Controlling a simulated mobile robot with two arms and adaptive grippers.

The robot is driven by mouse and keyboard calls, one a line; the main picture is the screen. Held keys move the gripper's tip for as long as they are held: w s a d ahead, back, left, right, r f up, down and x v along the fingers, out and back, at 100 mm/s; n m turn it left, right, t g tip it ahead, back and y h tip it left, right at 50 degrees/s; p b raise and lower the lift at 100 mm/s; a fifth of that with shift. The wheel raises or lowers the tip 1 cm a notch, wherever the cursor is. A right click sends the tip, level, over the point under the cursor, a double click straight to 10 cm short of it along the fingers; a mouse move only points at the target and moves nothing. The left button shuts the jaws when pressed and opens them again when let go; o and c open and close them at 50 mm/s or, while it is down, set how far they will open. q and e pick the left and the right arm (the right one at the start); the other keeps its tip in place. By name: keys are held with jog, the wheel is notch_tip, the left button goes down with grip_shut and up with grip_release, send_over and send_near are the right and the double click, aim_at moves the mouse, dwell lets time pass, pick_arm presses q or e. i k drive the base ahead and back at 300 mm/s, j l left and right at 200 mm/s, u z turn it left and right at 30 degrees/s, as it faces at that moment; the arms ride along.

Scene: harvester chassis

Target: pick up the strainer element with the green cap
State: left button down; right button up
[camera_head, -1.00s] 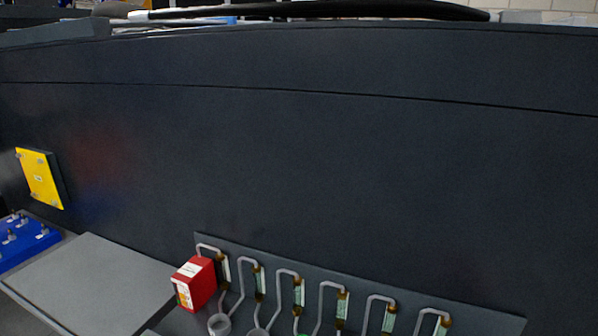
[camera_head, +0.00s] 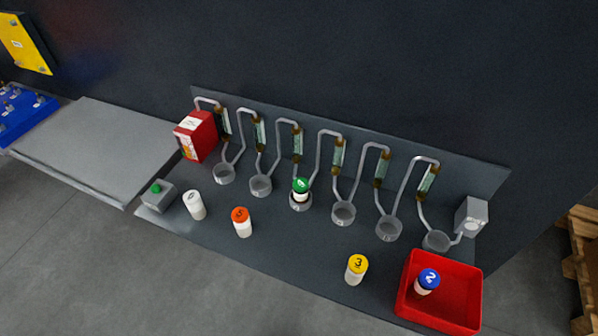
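The strainer element with the green cap (camera_head: 301,188) stands upright in one of the grey ring holders (camera_head: 300,203), the third from the left, on the dark panel in the head view. Its cap is fully visible; its lower body is hidden inside the holder. Neither of my grippers shows in the head view.
White-capped (camera_head: 194,204), orange-capped (camera_head: 242,222) and yellow-capped (camera_head: 356,269) elements stand on the shelf. A blue-capped element (camera_head: 427,281) is in the red tray (camera_head: 446,319). A red box (camera_head: 196,136) is at the back left. Bent pipes rise behind the holders.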

aim_at(300, 185)
jog(key=j+z, duration=0.4)
jog(key=j, duration=0.35)
jog(key=j+z, duration=0.35)
jog(key=j, duration=0.35)
